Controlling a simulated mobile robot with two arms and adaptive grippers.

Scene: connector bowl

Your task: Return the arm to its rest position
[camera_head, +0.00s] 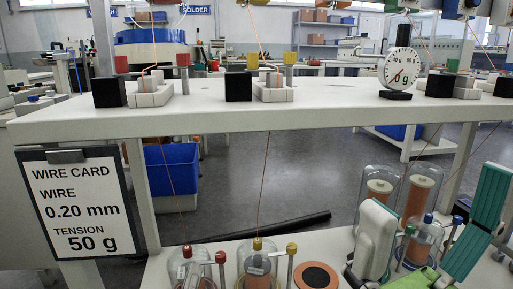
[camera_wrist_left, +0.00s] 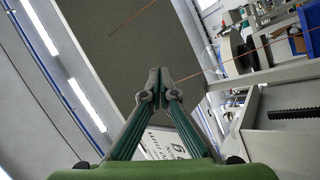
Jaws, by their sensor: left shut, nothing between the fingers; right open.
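My left gripper (camera_wrist_left: 160,88) shows in the left wrist view, its green fingers meeting at the grey tips with nothing between them. I cannot make it out in the head view. In the head view, a gripper with green and pale fingers (camera_head: 433,190) is at the lower right. I take it to be my right one. Its fingers are spread wide and point upward, and it looks empty. It is in front of the glass-covered spools. Its green base (camera_head: 410,281) is partly cut off by the bottom edge.
A white bench shelf (camera_head: 330,107) with black blocks and a tension dial (camera_head: 400,68) crosses the head view. A wire card (camera_head: 74,202) hangs at left. Glass domes over spools (camera_head: 257,265) stand on the lower bench. Thin copper wires run upward. A blue bin (camera_head: 172,169) stands behind.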

